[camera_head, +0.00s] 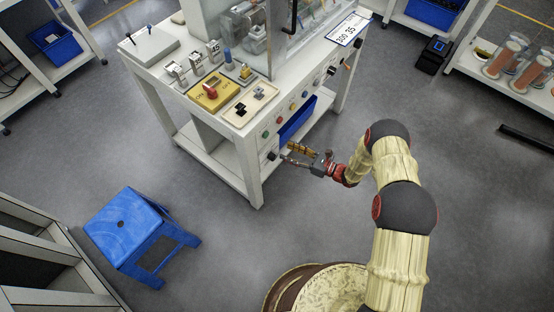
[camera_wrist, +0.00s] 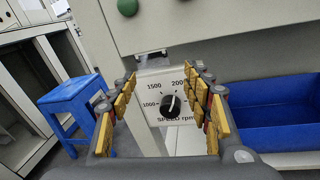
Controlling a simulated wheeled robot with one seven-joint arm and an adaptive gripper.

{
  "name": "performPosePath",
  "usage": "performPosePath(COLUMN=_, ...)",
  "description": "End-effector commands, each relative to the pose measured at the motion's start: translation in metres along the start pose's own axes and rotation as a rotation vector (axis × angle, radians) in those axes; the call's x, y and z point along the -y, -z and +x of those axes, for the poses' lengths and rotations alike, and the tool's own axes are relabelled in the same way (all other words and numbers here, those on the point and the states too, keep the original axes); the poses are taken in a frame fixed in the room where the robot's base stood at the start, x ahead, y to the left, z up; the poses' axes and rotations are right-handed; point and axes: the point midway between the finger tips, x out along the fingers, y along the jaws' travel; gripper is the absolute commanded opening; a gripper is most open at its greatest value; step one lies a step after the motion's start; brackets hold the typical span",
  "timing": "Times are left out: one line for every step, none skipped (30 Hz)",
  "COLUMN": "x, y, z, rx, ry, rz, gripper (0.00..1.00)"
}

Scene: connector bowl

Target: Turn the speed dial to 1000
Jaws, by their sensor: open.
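The speed dial (camera_wrist: 171,106) is a black round knob on a white plate marked "SPEED rpm" in the wrist view. Its white pointer line points about straight up, slightly right, between the 1500 and 2000 marks. The 1000 mark is at the left of the knob. In the head view the dial (camera_head: 272,156) is a small dark knob low at the table's front corner. My gripper (camera_wrist: 165,90) is open, with yellow-padded fingers at both sides of the dial plate. The knob lies between them, apart from both. It also shows in the head view (camera_head: 289,153), facing the dial.
A blue bin (camera_wrist: 270,120) is right of the dial, under the panel. A green button (camera_wrist: 128,7) is above. A blue stool (camera_head: 125,230) stands on the floor at left. The white machine table (camera_head: 255,185) carries a yellow switch box (camera_head: 213,92). The grey floor around my arm is mostly free.

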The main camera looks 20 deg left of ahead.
Motion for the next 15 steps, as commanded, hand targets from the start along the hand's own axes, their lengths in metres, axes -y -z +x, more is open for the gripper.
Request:
performPosePath(x=0.000, y=0.026, z=-0.003, rx=0.016, ry=0.032, rz=0.040, gripper=0.49)
performPosePath(x=0.001, y=0.037, z=-0.004, rx=0.024, ry=0.051, rz=0.058, gripper=0.49)
performPosePath(x=0.001, y=0.051, z=-0.006, rx=0.036, ry=0.074, rz=0.081, gripper=0.49)
performPosePath(x=0.001, y=0.060, z=-0.008, rx=0.044, ry=0.089, rz=0.096, gripper=0.49)
performPosePath(x=0.002, y=0.068, z=-0.009, rx=0.050, ry=0.104, rz=0.109, gripper=0.49)
performPosePath(x=0.002, y=0.077, z=-0.011, rx=0.057, ry=0.119, rz=0.124, gripper=0.49)
performPosePath(x=0.002, y=0.083, z=-0.013, rx=0.061, ry=0.130, rz=0.133, gripper=0.49)
performPosePath(x=0.001, y=0.088, z=-0.014, rx=0.065, ry=0.138, rz=0.140, gripper=0.49)
performPosePath(x=0.002, y=0.092, z=-0.014, rx=0.069, ry=0.147, rz=0.147, gripper=0.49)
performPosePath(x=0.002, y=0.095, z=-0.015, rx=0.072, ry=0.152, rz=0.150, gripper=0.49)
performPosePath(x=0.002, y=0.097, z=-0.014, rx=0.073, ry=0.155, rz=0.153, gripper=0.49)
performPosePath(x=0.002, y=0.098, z=-0.012, rx=0.074, ry=0.157, rz=0.155, gripper=0.49)
performPosePath(x=0.002, y=0.099, z=-0.010, rx=0.075, ry=0.157, rz=0.155, gripper=0.49)
performPosePath(x=0.003, y=0.099, z=-0.007, rx=0.075, ry=0.157, rz=0.155, gripper=0.49)
performPosePath(x=0.004, y=0.099, z=-0.002, rx=0.074, ry=0.158, rz=0.155, gripper=0.49)
